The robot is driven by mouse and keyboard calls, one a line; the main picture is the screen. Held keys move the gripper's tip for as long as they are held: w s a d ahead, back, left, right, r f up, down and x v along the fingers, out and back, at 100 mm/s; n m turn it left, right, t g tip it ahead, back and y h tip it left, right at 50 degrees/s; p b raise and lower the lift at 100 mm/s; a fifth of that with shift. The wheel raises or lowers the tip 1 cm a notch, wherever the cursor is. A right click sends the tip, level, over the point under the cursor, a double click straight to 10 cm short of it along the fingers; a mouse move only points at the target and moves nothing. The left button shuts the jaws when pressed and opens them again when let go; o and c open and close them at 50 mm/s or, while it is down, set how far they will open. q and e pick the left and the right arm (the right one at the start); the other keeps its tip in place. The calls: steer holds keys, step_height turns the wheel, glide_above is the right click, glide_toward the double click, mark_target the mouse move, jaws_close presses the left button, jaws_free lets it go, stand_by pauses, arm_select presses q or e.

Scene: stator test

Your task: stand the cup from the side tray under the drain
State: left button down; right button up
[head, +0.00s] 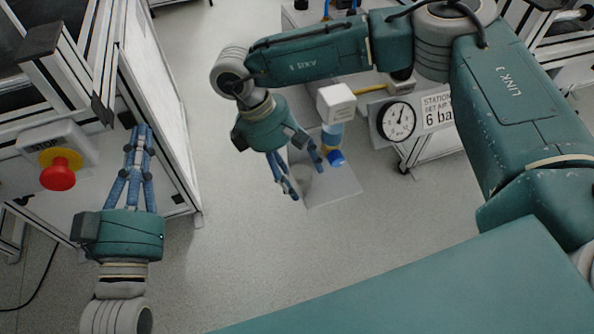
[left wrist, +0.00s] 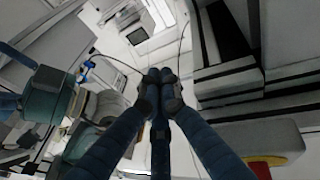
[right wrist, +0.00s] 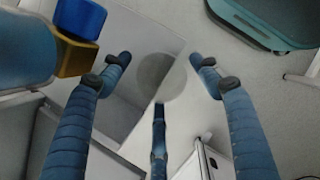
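A grey round shape, seemingly the cup (right wrist: 160,77), shows between my right fingertips in the right wrist view. In the head view it is faint and partly hidden by the fingers. My right gripper (head: 305,176) is open, its fingers spread around the cup without visible contact; it also shows in the right wrist view (right wrist: 162,80). A pale grey tray (head: 338,188) lies below. The drain, a blue end piece (head: 336,158), is under the filter unit (head: 337,105), right of my right gripper. My left gripper (head: 140,135) is shut and empty, fingertips together.
A red stop button (head: 58,174) on a white box is beside my left gripper, near a framed machine. The floor (head: 235,245) in front of the tray is clear.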

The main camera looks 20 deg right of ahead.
stand_by(0.3)
steer(key=shift+r, duration=0.25)
arm_select(q)
step_height(320, 180, down, 10)
steer(key=a+g+y+p, duration=0.1)
steer(key=g+p, duration=0.1)
steer(key=g, duration=0.3)
steer(key=shift+s+a+f+y, duration=0.2)
steer(key=shift+s+y, duration=0.1)
arm_select(e)
steer(key=v, duration=1.1)
steer(key=shift+a+r, duration=0.25)
steer(key=shift+r, duration=0.05)
